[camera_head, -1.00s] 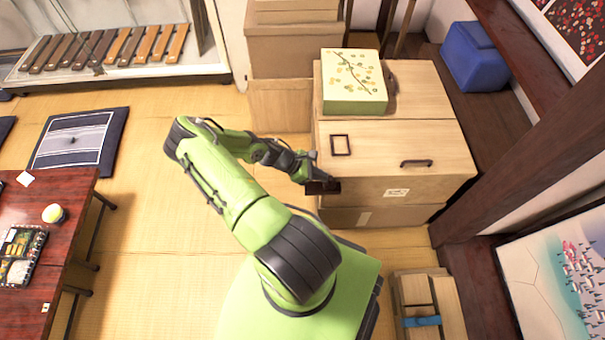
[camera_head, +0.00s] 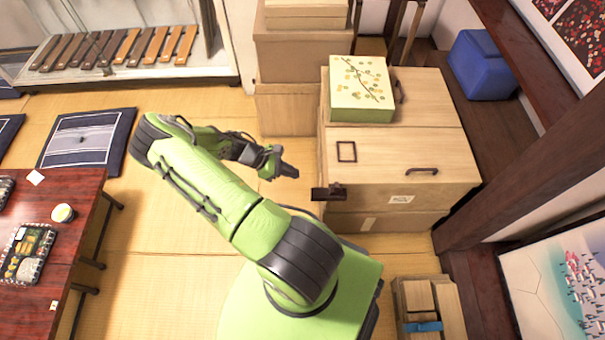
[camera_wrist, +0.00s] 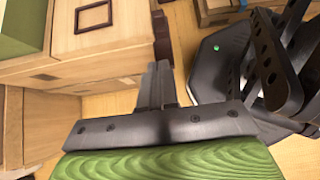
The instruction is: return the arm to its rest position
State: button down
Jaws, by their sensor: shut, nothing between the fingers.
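My green arm is folded over the base in the head view. My gripper (camera_head: 291,172) is a dark tool at its end, in the air to the left of the wooden chest (camera_head: 400,155) and apart from it. In the wrist view my gripper's fingers (camera_wrist: 160,85) lie together, with nothing between them. The chest's pale front and a dark square frame (camera_wrist: 93,16) show at the upper left of that view. The dark latch (camera_head: 328,193) on the chest's near left corner is clear of the gripper.
A green patterned box (camera_head: 361,88) sits on the chest. Cardboard boxes (camera_head: 300,60) stand behind. A red-brown low table (camera_head: 60,215) with a lunch tray (camera_head: 25,253) is at the left. Small wooden boxes (camera_head: 440,297) lie at the lower right. Open tatami (camera_head: 180,260) lies between table and base.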

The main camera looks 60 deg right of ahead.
jog(key=shift+r, duration=0.1)
dwell(0.6)
jog(key=w+a+r+m+t+y+p, duration=0.1)
jog(key=w+a+r+t, duration=0.25)
jog(key=a+r, duration=0.4)
jog(key=w+a+r+m+t+y+p, duration=0.15)
jog(key=w+a+r, duration=0.25)
jog(key=r, duration=0.7)
jog(key=w+a+r+m+t+y+p, duration=0.1)
jog(key=w+a+r+m+t+p, duration=0.15)
jog(key=a+r, duration=0.45)
jog(key=s+a+r+t+p, duration=0.1)
jog(key=s+a+r+t, duration=0.2)
jog(key=r, duration=0.7)
jog(key=s+a+r+t+p, duration=0.1)
jog(key=s+a+r+t, duration=0.2)
jog(key=s+a+r, duration=0.4)
notch_tip(320, 180, up, 3)
jog(key=shift+s+a+r+t+y, duration=0.15)
jog(key=shift+s+t+y, duration=0.25)
jog(key=shift+s, duration=0.55)
jog(key=shift+a, duration=0.1)
